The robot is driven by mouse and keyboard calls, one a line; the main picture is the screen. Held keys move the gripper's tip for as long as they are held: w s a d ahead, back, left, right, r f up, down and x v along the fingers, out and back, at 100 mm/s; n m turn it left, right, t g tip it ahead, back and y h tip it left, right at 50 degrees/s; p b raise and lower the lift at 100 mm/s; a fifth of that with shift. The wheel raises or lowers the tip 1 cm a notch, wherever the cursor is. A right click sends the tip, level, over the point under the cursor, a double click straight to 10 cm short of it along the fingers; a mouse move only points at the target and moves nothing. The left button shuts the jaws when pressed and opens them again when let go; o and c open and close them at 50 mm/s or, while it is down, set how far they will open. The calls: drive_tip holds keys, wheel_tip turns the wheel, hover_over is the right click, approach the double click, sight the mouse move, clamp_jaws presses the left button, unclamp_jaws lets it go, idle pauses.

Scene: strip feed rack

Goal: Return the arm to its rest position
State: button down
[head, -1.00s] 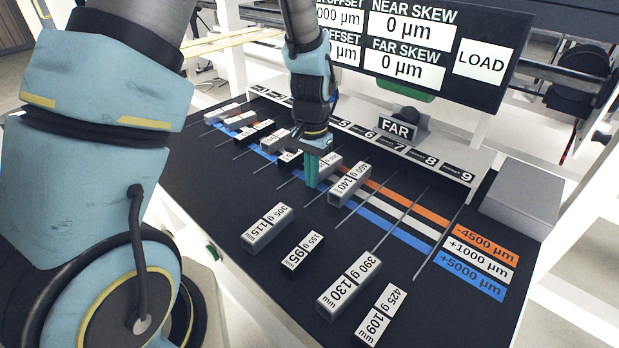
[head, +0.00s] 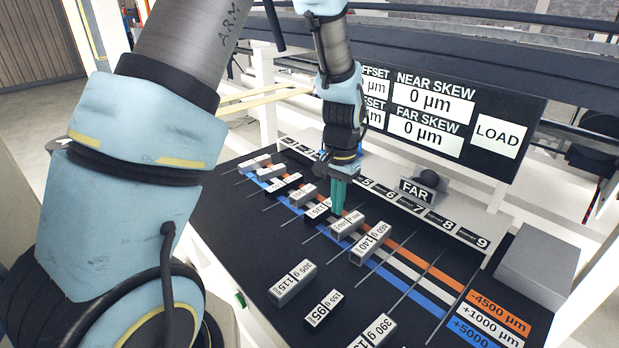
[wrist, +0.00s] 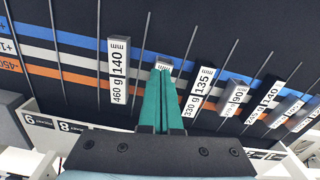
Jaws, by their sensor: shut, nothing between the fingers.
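My gripper (head: 338,197) is at the end of my blue and grey arm, pointing down over the black rack board (head: 225,225). Its teal fingers are together with nothing between them, also seen in the wrist view (wrist: 163,72). In the head view the fingertips are beside a small grey block (head: 347,224) and the 135 mm block (head: 317,208). In the wrist view a block (wrist: 163,64) shows just beyond the fingertips, partly hidden by them. Whether the fingers touch any block I cannot tell.
The 460 g 140 mm block (head: 371,243) stands right of my gripper. Loose blocks, such as the 305 g 115 mm one (head: 292,283), lie nearer. Thin metal rods cross the coloured stripes. Behind are the FAR label (head: 415,191), a screen (head: 470,158) and a grey box (head: 539,266).

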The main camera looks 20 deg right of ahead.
drive_tip(key=s+a+r+n+b, duration=0.1)
drive_tip(key=a+r+n, duration=0.1)
drive_tip(key=a, duration=0.7)
drive_tip(key=a+r+n+t+b, duration=0.1)
drive_tip(key=a+r+n, duration=0.2)
drive_tip(key=a, duration=0.7)
drive_tip(key=s+a+r+n+b, duration=0.1)
drive_tip(key=a+n, duration=0.3)
drive_tip(key=a, duration=0.5)
drive_tip(key=shift+s+a+r+n+t, duration=0.15)
drive_tip(key=shift+s+r+n+t, duration=0.2)
drive_tip(key=shift+r, duration=0.3)
